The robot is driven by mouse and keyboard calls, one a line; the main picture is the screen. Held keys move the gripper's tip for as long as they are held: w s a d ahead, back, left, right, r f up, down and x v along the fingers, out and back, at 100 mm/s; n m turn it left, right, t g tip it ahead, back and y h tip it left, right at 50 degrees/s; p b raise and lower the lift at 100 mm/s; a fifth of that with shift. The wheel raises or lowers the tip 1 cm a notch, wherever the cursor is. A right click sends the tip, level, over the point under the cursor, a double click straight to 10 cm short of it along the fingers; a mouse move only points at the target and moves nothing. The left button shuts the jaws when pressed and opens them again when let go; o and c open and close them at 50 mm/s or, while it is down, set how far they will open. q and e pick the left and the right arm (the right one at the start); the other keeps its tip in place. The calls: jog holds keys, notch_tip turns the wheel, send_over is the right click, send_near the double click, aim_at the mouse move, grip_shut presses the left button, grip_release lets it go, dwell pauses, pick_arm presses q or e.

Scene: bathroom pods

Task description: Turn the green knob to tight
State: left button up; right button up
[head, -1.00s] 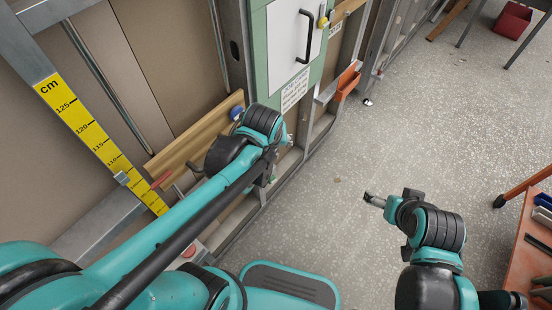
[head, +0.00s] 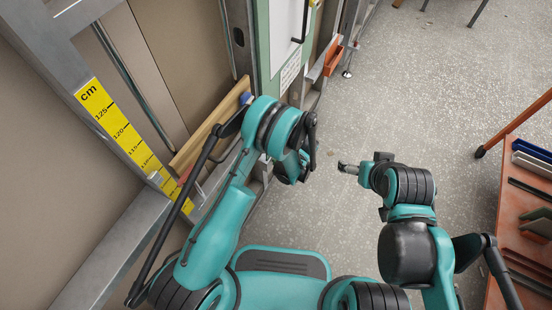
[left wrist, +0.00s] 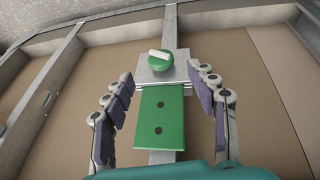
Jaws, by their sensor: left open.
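The green knob (left wrist: 160,61) has a pale bar across its face, lying almost level with a slight tilt. It sits on a grey metal plate (left wrist: 151,73) on an upright rail in the left wrist view. A green plate (left wrist: 160,115) with two dark holes is just below it. My left gripper (left wrist: 166,80) is open and empty, its fingers apart to either side of the plates, not touching the knob. In the head view my left arm hides its fingers, and I cannot pick out the knob. My right gripper (head: 346,168) hangs over open floor; its jaw state is unclear.
A metal frame with a yellow cm scale (head: 122,128) and a wooden rail (head: 205,140) line the left wall. A reddish table (head: 509,205) with trays stands right. The middle floor is clear.

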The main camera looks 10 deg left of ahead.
pick_arm(q)
jog(key=b+x, duration=0.2)
jog(key=x, duration=0.5)
jog(key=shift+a+f+b, duration=0.1)
jog(key=shift+f+b, duration=0.2)
jog(key=shift+b, duration=0.1)
